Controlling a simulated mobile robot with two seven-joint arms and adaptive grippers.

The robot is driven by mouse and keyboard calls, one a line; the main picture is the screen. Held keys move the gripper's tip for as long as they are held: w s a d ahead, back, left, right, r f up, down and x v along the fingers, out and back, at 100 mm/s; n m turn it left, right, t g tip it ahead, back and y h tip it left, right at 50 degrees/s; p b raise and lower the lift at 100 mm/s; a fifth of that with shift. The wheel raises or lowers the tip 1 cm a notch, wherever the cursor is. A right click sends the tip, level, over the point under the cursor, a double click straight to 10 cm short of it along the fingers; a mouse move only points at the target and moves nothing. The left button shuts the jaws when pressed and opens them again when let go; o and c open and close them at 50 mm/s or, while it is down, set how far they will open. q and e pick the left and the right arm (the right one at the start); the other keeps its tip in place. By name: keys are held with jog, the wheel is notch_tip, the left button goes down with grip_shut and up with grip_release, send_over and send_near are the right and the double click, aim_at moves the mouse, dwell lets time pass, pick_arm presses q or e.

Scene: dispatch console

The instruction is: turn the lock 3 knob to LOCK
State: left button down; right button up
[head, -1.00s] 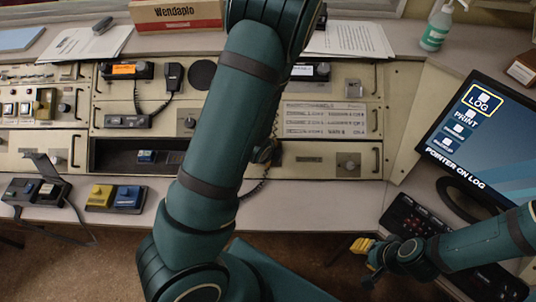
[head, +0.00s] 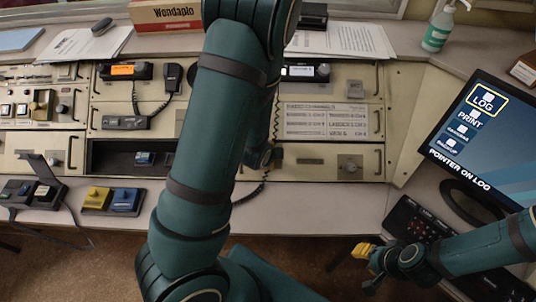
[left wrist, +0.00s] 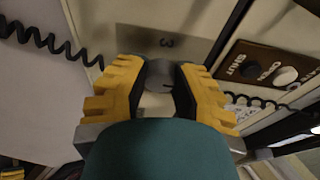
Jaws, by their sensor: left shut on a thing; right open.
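The lock 3 knob (left wrist: 160,72) is a round grey knob on a pale panel, with a "3" printed beside it in the left wrist view. My left gripper (left wrist: 158,80) has its yellow, dark-lined fingers on either side of the knob and is shut on it. A small dark mark shows on the knob; I cannot tell which label it points at. In the head view my left arm hides the knob and most of that gripper. My right gripper (head: 362,251), with yellow fingertips, is open and empty in front of the desk at the lower right.
A brown plate (left wrist: 262,62) with a black and a white button is right of the knob in the wrist view, and a coiled cord (left wrist: 50,42) passes nearby. The monitor (head: 480,140) and dark keypad (head: 410,220) are near my right arm.

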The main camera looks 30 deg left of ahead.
pick_arm(q)
jog(key=c, duration=0.7)
grip_release()
jog(key=shift+r, duration=5)
